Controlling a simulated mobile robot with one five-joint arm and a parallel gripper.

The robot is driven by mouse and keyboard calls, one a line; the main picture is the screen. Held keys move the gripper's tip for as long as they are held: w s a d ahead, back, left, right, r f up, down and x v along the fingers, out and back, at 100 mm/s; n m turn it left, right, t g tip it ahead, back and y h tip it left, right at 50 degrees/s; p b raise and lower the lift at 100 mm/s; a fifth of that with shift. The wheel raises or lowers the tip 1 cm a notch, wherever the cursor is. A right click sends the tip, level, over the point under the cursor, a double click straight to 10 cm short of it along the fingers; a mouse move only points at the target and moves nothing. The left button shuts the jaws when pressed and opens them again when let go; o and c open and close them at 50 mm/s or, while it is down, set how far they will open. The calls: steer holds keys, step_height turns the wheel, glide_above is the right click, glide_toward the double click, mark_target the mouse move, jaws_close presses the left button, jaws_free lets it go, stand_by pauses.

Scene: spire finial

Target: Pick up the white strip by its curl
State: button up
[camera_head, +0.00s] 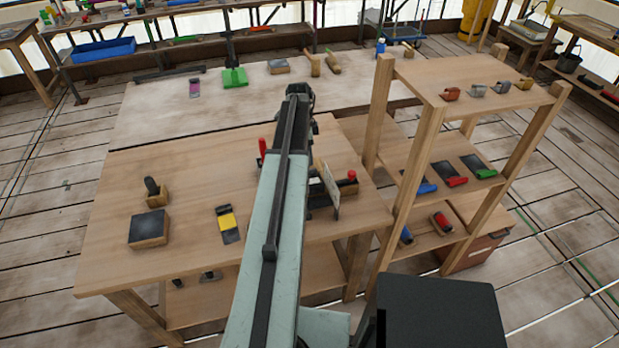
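A thin pale strip-like piece (331,188) stands tilted on the front wooden table, just right of my arm. It may be the white strip, but I cannot make out a curl on it. My pale green arm reaches up the middle of the picture and covers part of the table. My gripper (302,98) is at the dark far end of the arm, over the tables. Its fingers are too small and dark to tell whether they are open or shut.
The front table (185,250) also holds a dark-topped block (149,229), a brush-like tool (155,192), a yellow scraper (227,223) and red-handled tools beside my arm. A wooden shelf (420,140) rises on the right. The pale back table (150,110) has clear room at left.

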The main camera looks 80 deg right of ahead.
mark_target(311, 169)
steer(key=f+b, duration=0.8)
steer(key=shift+s+d, duration=0.25)
steer(key=shift+s, duration=0.15)
steer(key=shift+r, duration=0.15)
jaws_close()
steer(key=shift+p, duration=0.3)
